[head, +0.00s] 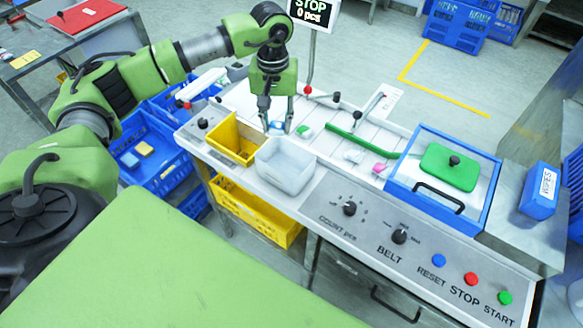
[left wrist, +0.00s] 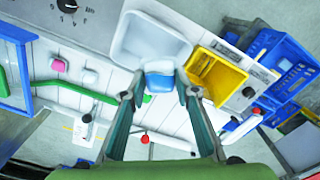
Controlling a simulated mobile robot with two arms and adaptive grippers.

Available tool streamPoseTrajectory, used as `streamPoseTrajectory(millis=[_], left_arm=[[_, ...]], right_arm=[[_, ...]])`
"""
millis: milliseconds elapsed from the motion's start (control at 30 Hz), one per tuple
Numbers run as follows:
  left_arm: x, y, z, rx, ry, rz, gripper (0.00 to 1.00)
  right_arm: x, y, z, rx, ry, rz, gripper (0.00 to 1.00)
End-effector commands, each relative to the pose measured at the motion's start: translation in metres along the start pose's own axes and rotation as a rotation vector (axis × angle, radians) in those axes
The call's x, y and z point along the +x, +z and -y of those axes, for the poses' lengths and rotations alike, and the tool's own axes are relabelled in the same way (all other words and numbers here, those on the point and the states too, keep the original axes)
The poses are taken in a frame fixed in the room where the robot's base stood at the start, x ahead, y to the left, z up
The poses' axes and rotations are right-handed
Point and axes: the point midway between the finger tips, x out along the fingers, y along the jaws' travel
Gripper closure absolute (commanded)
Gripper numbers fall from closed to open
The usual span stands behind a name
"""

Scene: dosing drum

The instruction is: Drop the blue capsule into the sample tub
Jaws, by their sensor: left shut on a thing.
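The blue capsule (head: 277,126) is between the fingers of my left gripper (head: 278,124), which is shut on it above the white belt surface. In the left wrist view the capsule (left wrist: 160,82) shows blue with a pale upper part, between the fingertips (left wrist: 158,88). The sample tub (head: 273,175) is a translucent white open box at the belt's near edge, just in front of the gripper. In the left wrist view the tub (left wrist: 122,48) lies just beyond the capsule, and the capsule overlaps its rim in the picture. My right gripper is not in view.
A yellow bin (head: 222,134) stands just left of the tub. A green capsule (head: 304,131), a white one (head: 353,156) and a pink one (head: 379,168) lie to the right. A green guide bar (head: 360,143) and a blue-framed box (head: 425,205) are further right.

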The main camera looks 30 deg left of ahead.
Motion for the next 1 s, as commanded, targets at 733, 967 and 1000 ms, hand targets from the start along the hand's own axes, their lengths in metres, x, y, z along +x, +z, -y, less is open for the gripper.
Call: streamPoseTrajectory(millis=[733,967,1000], left_arm=[[0.046,0.001,-0.001,0.002,0.001,0.001,0.59],[0.046,0.001,-0.001,0.002,0.001,0.001,0.52],[0.046,0.001,-0.001,0.002,0.001,0.001,0.52]], right_arm=[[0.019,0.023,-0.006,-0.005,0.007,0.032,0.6],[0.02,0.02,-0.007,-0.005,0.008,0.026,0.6],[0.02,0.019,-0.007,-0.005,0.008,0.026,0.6]])
